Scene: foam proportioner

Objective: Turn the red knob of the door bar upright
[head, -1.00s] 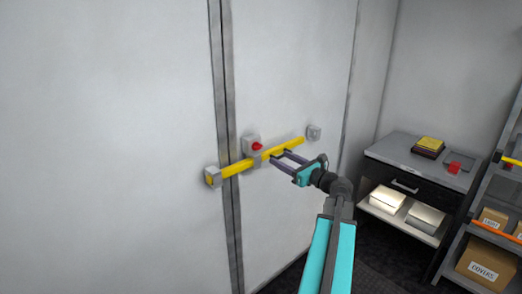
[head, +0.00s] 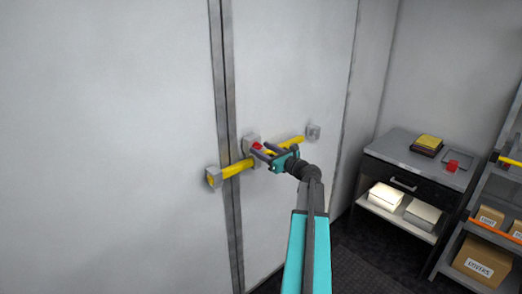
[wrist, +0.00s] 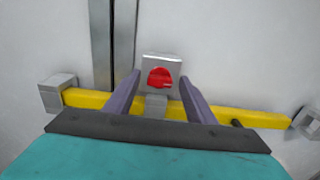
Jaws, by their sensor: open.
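The yellow door bar (head: 238,169) lies across the seam of the grey double doors, tilted up to the right in the head view. It also shows in the wrist view (wrist: 255,118). The red knob (head: 257,146) sits on a grey block just above the bar. In the wrist view the red knob (wrist: 160,78) is ahead of and between my fingertips, with a darker mark on its right side. My gripper (head: 265,151) is open and empty in front of the bar, close to the knob. I cannot tell whether the fingers touch anything.
A grey bracket (head: 213,178) holds the bar's left end; another bracket (head: 313,132) is on the right door. A side cabinet (head: 385,147) with a yellow-topped block (head: 428,142) and a red item (head: 452,165) stands right, beside a shelf with cardboard boxes (head: 482,261).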

